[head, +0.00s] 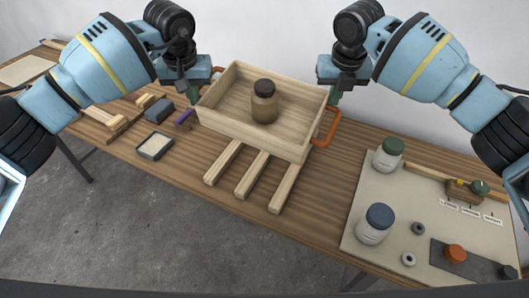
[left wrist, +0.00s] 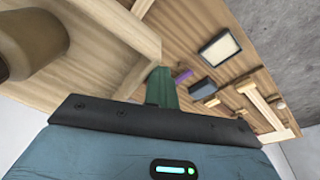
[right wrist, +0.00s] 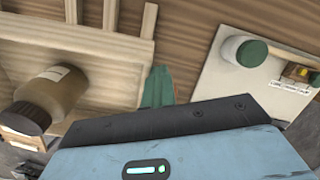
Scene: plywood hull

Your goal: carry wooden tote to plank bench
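The wooden tote (head: 225,118) is a shallow open box at the middle of the plank table. A brown jar with a dark lid (head: 264,106) stands inside it. An orange handle (head: 333,128) sticks out from its right end. My left gripper (head: 193,96) points down just outside the tote's left end, and its green fingers (left wrist: 161,88) show beside the wall. My right gripper (head: 335,97) points down outside the right end, just above the orange handle in the head view. Its green fingers (right wrist: 158,88) look close together. The gripper bodies hide what lies between the fingertips.
Three wooden strips (head: 251,174) lie in front of the tote. At left are a small tray (head: 155,146), a purple strip (head: 184,117) and wooden blocks. At right, a pale board (head: 400,190) carries a green-lidded jar (head: 388,155), a blue-lidded jar (head: 375,224) and small parts.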

